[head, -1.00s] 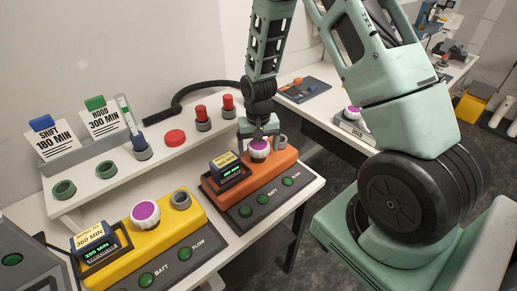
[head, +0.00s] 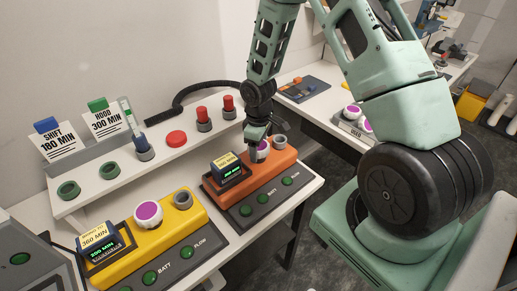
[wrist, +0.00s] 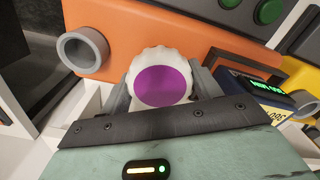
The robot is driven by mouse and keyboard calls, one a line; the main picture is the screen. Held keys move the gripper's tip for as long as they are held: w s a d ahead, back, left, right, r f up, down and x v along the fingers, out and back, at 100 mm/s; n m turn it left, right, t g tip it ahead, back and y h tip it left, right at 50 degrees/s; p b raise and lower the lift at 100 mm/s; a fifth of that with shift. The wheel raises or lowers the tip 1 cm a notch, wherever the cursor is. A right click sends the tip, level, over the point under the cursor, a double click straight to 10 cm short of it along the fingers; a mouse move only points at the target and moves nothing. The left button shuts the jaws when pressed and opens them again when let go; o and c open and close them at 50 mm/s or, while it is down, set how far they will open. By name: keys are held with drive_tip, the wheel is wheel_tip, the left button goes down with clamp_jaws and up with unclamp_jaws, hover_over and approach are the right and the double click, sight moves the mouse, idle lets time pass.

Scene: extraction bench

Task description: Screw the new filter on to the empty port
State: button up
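The new filter (head: 263,150) is a white ribbed knob with a purple top. It sits on the orange unit (head: 275,167), upright as far as I can tell. In the wrist view the filter (wrist: 162,82) is between the two grey fingers of my gripper (wrist: 161,92), which lie against its sides. In the head view my gripper (head: 257,143) hides part of it. A grey open ring port (head: 280,141) is beside it on the orange unit; this port (wrist: 84,50) also shows in the wrist view. The port under the filter is hidden.
A yellow unit (head: 130,255) with its own purple-topped filter (head: 148,213) and grey ring port (head: 183,199) stands at front left. Red knobs and green rings stand on the shelf (head: 110,185) behind. A used tray (head: 345,125) holding purple-topped filters is at the right.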

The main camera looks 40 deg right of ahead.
drive_tip(key=m+b, duration=0.1)
drive_tip(key=m, duration=0.3)
drive_tip(key=shift+f+m, duration=0.15)
drive_tip(key=shift+m, duration=1.35)
drive_tip(key=m, duration=0.9)
drive_tip(key=m+p, duration=0.1)
drive_tip(key=m, duration=0.2)
drive_tip(key=m+p, duration=0.1)
drive_tip(key=m, duration=0.1)
drive_tip(key=shift+r, duration=0.3)
drive_tip(key=m+p, duration=0.1)
drive_tip(key=m, duration=0.3)
drive_tip(key=shift+m+p, duration=0.4)
drive_tip(key=shift+f+m, duration=0.2)
drive_tip(key=shift+m, duration=0.8)
drive_tip(key=o, duration=1.1)
